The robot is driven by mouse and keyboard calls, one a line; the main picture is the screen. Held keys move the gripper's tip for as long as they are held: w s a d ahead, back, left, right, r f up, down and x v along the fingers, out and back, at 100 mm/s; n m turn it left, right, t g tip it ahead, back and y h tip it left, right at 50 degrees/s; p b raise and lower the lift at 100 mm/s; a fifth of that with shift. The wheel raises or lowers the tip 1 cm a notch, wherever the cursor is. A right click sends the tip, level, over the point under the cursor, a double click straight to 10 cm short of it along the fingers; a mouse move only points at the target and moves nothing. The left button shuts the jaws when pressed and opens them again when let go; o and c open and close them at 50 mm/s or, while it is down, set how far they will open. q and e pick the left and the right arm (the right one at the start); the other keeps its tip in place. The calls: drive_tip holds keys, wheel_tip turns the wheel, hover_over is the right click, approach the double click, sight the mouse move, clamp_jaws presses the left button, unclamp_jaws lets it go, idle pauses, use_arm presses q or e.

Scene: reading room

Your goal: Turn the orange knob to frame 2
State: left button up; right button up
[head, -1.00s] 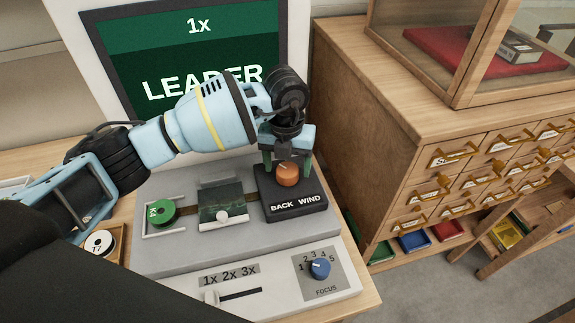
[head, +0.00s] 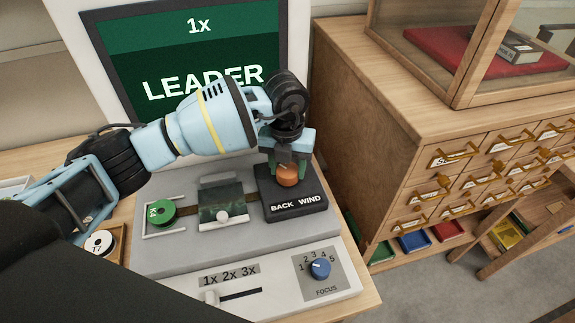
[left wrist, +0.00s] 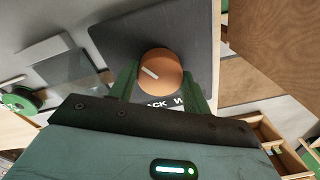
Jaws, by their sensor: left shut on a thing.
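The orange knob (head: 287,176) stands on the black block lettered "BACK WIND" (head: 297,205) at the right of the grey reader. My left gripper (head: 286,168) comes down over it, shut on the knob. In the left wrist view the knob (left wrist: 160,72) sits between the green fingers (left wrist: 160,86), its pale mark slanting. The screen (head: 200,80) reads "1x" and "LEADER", partly covered by my arm. My right gripper is not in view.
A green reel (head: 161,213), a glass film gate (head: 222,203), a magnification slider (head: 212,297) and a blue focus knob (head: 319,268) are on the reader. A wooden drawer cabinet (head: 365,130) stands close at the right.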

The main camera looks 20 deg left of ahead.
sight(287, 169)
use_arm(q)
drive_tip(key=m, duration=0.5)
drive_tip(key=shift+m, duration=2.9)
drive_tip(key=o, duration=1)
drive_tip(key=shift+r, duration=0.1)
wheel_tip(287, 169, up, 8)
drive_tip(key=shift+f, duration=0.15)
